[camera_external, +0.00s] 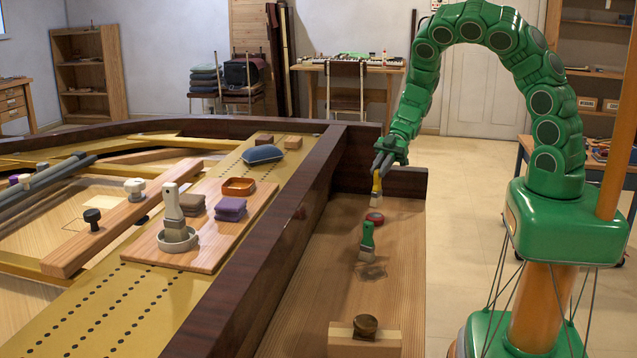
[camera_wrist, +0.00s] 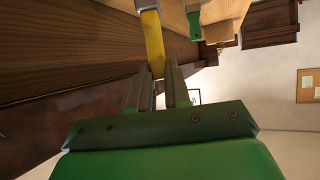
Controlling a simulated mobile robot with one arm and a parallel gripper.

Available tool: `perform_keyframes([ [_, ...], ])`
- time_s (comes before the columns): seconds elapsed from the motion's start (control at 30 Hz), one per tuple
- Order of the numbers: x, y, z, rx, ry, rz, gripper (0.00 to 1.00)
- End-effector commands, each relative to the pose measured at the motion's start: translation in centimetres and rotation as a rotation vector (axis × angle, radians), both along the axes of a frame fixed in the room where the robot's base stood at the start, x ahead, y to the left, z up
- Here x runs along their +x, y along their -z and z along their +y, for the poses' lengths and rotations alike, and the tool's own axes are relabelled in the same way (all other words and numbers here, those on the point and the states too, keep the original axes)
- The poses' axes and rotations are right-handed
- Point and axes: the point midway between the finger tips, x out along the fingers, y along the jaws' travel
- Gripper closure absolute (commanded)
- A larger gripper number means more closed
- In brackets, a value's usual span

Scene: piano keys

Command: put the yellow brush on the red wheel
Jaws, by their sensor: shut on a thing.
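My gripper (camera_external: 381,168) is shut on the yellow brush (camera_external: 376,186), holding it by its handle with the pale bristles down, over the far end of the wooden ledge. The brush's yellow handle shows between my fingers in the wrist view (camera_wrist: 153,45). The red wheel (camera_external: 375,218) is small and round and lies on the ledge just below and nearer than the brush. The brush's bristles appear close above or behind the wheel; I cannot tell whether they touch.
A green brush (camera_external: 367,240) stands on the ledge right in front of the wheel. A wooden block with a knob (camera_external: 365,335) is at the near end. A dark raised rim (camera_external: 290,225) borders the ledge on the left. A board (camera_external: 200,258) with a white brush and pads lies beyond it.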

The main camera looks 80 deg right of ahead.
Motion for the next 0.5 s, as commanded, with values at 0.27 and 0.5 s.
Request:
perform_keyframes([
  [0.27, 0.1, 2.6, 0.0, 0.002, 0.000, 0.003, 1.00],
  [0.5, 0.1, 3.1, 0.0, 0.000, 0.000, 0.000, 1.00],
])
